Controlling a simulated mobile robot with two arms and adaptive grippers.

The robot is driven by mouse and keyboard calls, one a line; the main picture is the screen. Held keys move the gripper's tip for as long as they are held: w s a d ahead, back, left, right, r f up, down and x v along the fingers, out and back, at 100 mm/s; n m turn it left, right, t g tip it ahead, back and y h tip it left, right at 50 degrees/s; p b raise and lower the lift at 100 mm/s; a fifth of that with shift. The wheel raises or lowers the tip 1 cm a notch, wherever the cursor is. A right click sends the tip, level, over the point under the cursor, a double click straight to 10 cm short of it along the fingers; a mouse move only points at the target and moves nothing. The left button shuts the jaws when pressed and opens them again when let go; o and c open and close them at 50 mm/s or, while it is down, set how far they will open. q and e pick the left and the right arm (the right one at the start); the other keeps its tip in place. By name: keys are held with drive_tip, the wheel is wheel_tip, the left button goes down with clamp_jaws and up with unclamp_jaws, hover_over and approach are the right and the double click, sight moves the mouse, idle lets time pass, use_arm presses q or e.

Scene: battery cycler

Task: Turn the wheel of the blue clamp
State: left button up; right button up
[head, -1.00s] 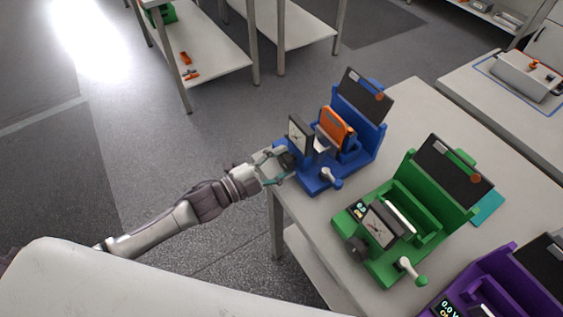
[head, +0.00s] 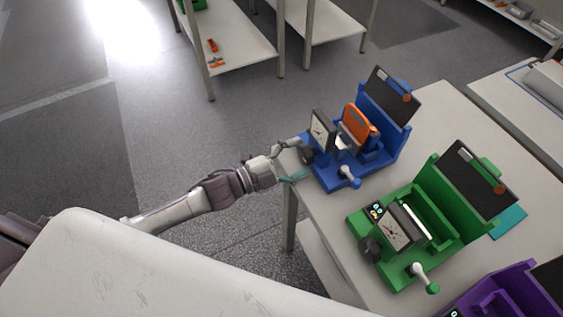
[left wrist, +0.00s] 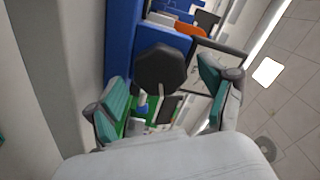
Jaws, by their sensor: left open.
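The blue clamp (head: 330,178) stands at the far left corner of the table, with an orange block (head: 356,122) in it and a gauge on its left side. Its dark wheel (left wrist: 160,70) shows in the left wrist view as a black knob in front of the blue body. My left gripper (head: 293,161) is at the table's edge, at the wheel's side of the clamp. In the left wrist view the fingers of my left gripper (left wrist: 165,97) are open, one on each side below the wheel. Contact with the wheel cannot be told. My right gripper is not in view.
A green clamp (head: 405,270) stands beside the blue one on the same table (head: 320,225), and a purple clamp (head: 495,292) is nearer. A white lever with a blue knob (head: 349,176) sticks out of the blue clamp. Floor lies open to the left.

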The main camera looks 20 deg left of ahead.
use_arm(q)
drive_tip(key=v, duration=1.1)
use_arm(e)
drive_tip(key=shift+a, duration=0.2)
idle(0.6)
